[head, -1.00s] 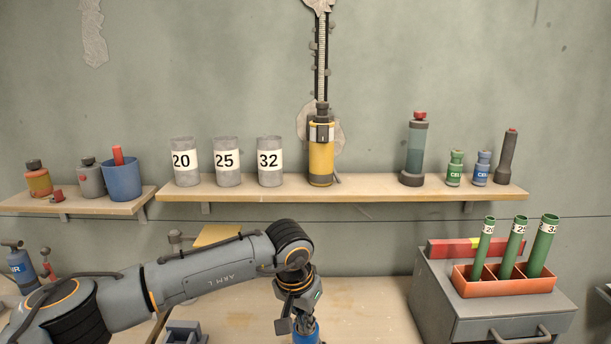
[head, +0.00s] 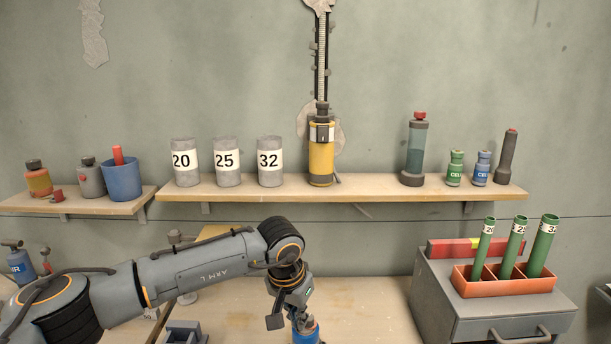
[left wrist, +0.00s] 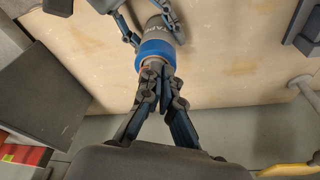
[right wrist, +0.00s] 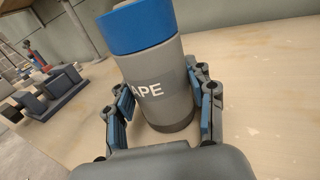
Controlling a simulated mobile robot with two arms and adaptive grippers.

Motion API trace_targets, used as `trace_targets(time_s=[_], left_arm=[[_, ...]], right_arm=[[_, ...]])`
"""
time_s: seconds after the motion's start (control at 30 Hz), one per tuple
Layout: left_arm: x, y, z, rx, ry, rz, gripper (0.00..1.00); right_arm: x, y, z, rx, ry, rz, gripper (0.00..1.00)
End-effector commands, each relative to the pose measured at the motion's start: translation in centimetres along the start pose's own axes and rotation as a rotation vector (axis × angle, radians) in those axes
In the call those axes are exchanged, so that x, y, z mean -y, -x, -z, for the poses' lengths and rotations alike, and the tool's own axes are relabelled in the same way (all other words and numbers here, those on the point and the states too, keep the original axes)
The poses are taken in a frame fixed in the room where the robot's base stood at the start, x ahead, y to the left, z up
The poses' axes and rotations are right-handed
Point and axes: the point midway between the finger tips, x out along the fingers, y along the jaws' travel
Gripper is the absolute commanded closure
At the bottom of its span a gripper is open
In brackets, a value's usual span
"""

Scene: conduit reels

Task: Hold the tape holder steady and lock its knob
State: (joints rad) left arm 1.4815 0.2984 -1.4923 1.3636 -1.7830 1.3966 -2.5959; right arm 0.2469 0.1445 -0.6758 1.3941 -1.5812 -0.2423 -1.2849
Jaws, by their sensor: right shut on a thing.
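The tape holder (right wrist: 152,72) is a grey cylinder with TAPE lettering and a blue collar (right wrist: 136,26). It stands on the wooden bench in the right wrist view, its top cut off. My right gripper (right wrist: 158,98) is shut on its grey body, one finger on each side. In the left wrist view my left gripper (left wrist: 158,72) has its fingertips close together at the blue-collared end of the tape holder (left wrist: 157,32). The fingers hide the knob, so their grip cannot be told. In the head view my left gripper (head: 302,318) points down over the blue collar (head: 306,335).
A shelf (head: 340,188) at the back carries numbered cups, a yellow canister (head: 321,160) and bottles. At the right, a grey cabinet (head: 500,315) bears an orange tray (head: 505,287) with green tubes. The bench (head: 365,310) between is largely clear.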

Motion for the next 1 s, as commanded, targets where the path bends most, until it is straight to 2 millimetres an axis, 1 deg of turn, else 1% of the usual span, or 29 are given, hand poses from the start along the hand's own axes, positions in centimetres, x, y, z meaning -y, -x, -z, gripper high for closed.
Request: trace_targets(time_s=[0.07,0.33,0.47,0.57,0.9,1.0], left_arm=[[0.2,0.1,0.2,-0.007,0.003,0.002,1.00],[0.4,0.2,-0.6,-0.005,0.002,0.002,1.00],[0.3,0.6,-0.5,-0.005,0.001,0.001,1.00],[0.3,1.4,-0.3,-0.005,0.001,0.000,1.00],[0.3,5.3,0.7,-0.004,0.001,0.001,1.00],[0.3,6.0,0.8,-0.003,0.001,-0.001,1.00]], right_arm=[[-0.2,0.1,0.1,-0.002,0.003,-0.005,0.85],[-0.2,0.1,0.1,-0.002,0.002,-0.005,0.85],[-0.2,0.1,0.1,-0.003,0.001,-0.004,0.85],[-0.2,0.1,0.1,-0.003,0.001,-0.004,0.85],[-0.1,0.1,0.2,-0.003,0.000,-0.002,0.85],[-0.1,0.1,0.2,-0.003,0.001,-0.002,0.85]])
